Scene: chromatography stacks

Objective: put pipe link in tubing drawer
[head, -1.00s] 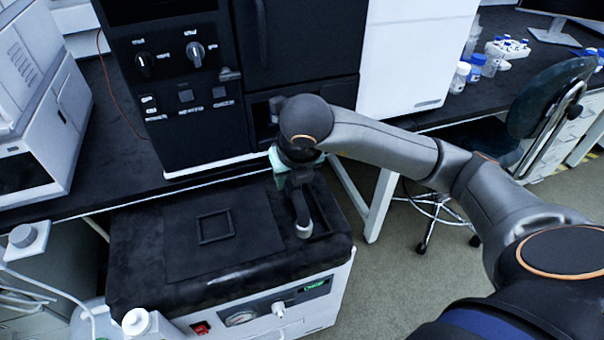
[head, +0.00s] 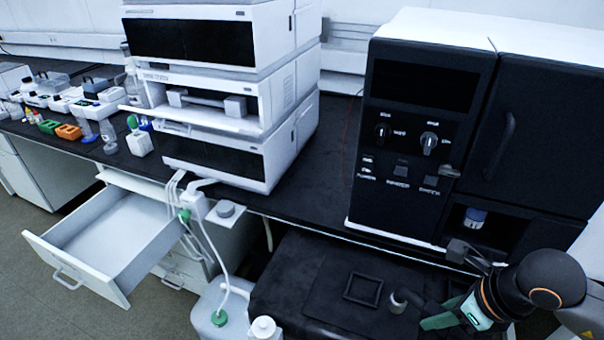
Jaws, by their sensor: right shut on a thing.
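The pipe link (head: 397,301) appears as a small grey, short round piece at the tip of my right gripper (head: 412,308). My right gripper is shut on it, low at the right of the head view, over the black top of the pump unit; the fingers partly hide the piece. An open white drawer (head: 75,269) stands out under the bench at the left, well away from the gripper. Its visible floor looks empty. I take it to be the tubing drawer. My left gripper is not in view.
A white stacked instrument (head: 285,55) stands on the bench behind the drawer. A black cabinet (head: 425,75) stands at the right, behind my right gripper. White tubes and a jug with a green cap (head: 219,318) lie between drawer and gripper.

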